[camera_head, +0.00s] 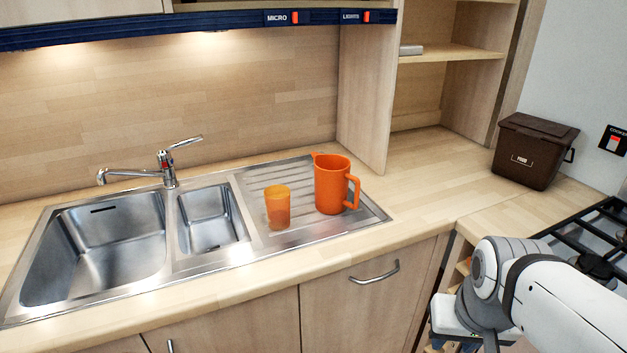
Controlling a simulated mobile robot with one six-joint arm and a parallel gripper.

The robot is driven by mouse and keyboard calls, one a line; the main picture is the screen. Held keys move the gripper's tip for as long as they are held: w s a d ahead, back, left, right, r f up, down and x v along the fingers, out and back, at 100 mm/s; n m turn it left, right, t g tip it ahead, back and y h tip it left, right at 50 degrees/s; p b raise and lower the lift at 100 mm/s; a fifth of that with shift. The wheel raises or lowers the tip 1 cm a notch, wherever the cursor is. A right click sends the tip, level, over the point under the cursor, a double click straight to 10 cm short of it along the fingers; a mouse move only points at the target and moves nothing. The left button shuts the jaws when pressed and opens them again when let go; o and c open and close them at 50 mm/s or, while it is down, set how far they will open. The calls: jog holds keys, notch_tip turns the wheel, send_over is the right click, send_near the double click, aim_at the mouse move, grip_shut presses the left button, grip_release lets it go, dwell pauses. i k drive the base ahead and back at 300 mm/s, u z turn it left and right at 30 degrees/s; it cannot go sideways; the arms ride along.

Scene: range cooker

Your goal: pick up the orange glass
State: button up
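The orange glass (278,207) is a small, see-through tumbler. It stands upright on the ridged steel drainer (259,188), just right of the small sink bowl. A larger orange jug (332,184) with a handle on its right side stands close behind it to the right, with a narrow gap between them. My white and grey arm comes in from the lower right, in front of the counter. My gripper is at the bottom edge by the arm's end, mostly cut off by the frame. Its fingertips do not show clearly, and it is well away from the glass.
A large sink bowl (97,246) and a small bowl (210,219) lie left of the glass, with a tap (166,167) behind. A dark food bin (534,152) stands at the back right beside the hob grate (598,240). The wooden counter right of the jug is clear.

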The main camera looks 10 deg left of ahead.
aim_at(276, 197)
jog(key=k, duration=0.2)
jog(key=u, duration=0.5)
jog(key=i, duration=1.05)
jog(key=u, duration=0.65)
